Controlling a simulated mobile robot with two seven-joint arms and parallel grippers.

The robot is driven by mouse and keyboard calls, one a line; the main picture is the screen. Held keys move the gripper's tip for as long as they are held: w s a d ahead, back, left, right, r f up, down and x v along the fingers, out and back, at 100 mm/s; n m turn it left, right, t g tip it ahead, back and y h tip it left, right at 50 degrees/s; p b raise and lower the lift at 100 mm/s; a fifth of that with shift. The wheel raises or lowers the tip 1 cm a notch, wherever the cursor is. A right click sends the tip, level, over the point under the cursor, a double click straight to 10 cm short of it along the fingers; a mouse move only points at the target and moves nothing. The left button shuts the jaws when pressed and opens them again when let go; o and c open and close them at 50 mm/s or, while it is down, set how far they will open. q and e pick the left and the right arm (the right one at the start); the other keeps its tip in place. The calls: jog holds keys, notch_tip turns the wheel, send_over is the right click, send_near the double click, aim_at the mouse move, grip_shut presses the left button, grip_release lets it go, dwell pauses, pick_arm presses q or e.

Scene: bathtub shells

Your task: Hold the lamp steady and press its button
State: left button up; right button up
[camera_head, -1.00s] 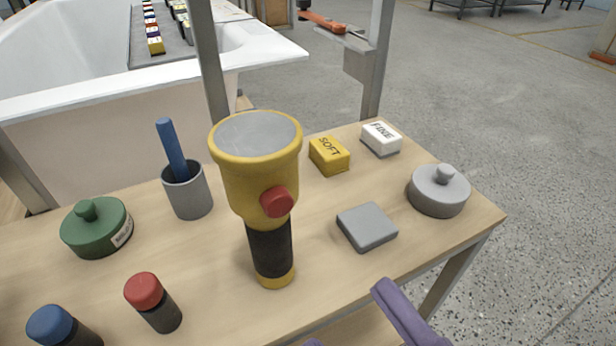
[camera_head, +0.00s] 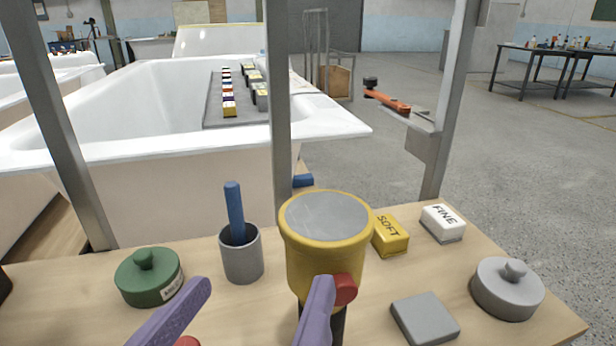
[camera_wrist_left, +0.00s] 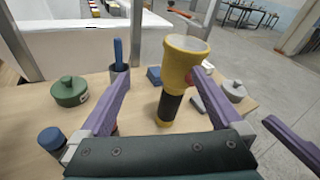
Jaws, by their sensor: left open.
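A yellow lamp (camera_head: 312,258) with a grey round top, black handle and red button (camera_head: 345,290) stands upright on the wooden table. My left gripper (camera_head: 265,284) is open, its purple fingers in front of the lamp; the right finger overlaps the lamp body and hides part of its handle. In the left wrist view the lamp (camera_wrist_left: 180,70) appears between the open fingers, nearer the right one, with no visible grip. That finger partly covers the button there. A purple finger at the right edge of the wrist view, apparently my right gripper's (camera_wrist_left: 292,145), shows no opening.
Left of the lamp stand a grey cup (camera_head: 241,258) with a blue stick and a green lidded pot (camera_head: 150,280). To the right are a yellow SOFT block (camera_head: 390,237), a white FINE block (camera_head: 443,224), a grey slab (camera_head: 425,320) and a grey lidded pot (camera_head: 507,290). Metal posts rise behind.

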aim_at(335, 195)
pick_arm(q)
jog(key=d+r+m+h, duration=0.1)
jog(key=d+r+m, duration=0.1)
jog(key=m, duration=0.1)
jog(key=shift+w+d+m+t+h, duration=0.2)
jog(key=shift+d+m+t+h, duration=0.1)
jog(key=shift+d+t+h, duration=0.1)
jog(key=shift+w+d, duration=0.25)
jog(key=shift+w, duration=0.05)
jog(key=x, duration=0.9)
jog(key=c, duration=1.2)
jog(key=shift+c, duration=0.2)
pick_arm(e)
jog(key=shift+c, duration=0.2)
grip_shut()
